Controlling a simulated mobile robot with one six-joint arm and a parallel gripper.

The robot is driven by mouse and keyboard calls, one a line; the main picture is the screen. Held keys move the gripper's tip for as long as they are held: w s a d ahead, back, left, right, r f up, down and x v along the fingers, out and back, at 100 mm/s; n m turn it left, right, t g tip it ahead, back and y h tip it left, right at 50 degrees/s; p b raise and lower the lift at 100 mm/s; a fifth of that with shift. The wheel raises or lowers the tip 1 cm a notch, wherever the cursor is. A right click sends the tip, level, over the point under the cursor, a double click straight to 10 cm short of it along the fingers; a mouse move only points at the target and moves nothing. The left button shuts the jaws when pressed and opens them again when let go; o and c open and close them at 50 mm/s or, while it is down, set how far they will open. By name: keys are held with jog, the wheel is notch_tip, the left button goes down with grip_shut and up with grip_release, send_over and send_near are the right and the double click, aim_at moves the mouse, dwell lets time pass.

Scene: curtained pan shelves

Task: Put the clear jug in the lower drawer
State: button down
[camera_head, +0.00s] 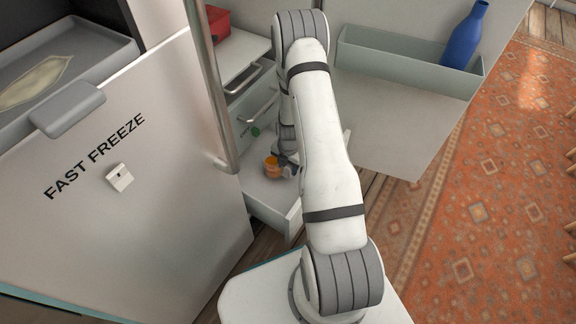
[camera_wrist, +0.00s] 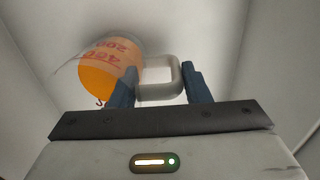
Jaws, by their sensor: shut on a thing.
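The clear jug, with orange contents and red markings, shows in the wrist view (camera_wrist: 112,68) and small in the head view (camera_head: 272,166). My gripper (camera_wrist: 160,85) is shut on the jug's pale handle, between its dark blue fingers. In the head view my gripper (camera_head: 289,169) is partly hidden behind my arm. The lower drawer (camera_head: 262,205) is pulled out, and the jug is within its outline, low over the floor of it. I cannot tell whether the jug's base touches the drawer floor.
A door marked FAST FREEZE (camera_head: 130,175) with a metal handle (camera_head: 213,85) stands close left of the drawer. Another drawer (camera_head: 250,100) is above it. A door bin (camera_head: 400,62) holding a blue bottle (camera_head: 465,35) is at the right. A tray (camera_head: 95,45) sits upper left.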

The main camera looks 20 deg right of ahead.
jog(key=shift+f, duration=0.2)
dwell(0.3)
jog(key=c, duration=0.7)
grip_release()
notch_tip(320, 180, up, 8)
jog(key=p, duration=0.2)
jog(key=shift+f+p, duration=0.1)
jog(key=shift+p, duration=0.25)
jog(key=shift+c, duration=0.5)
grip_shut()
dwell(0.3)
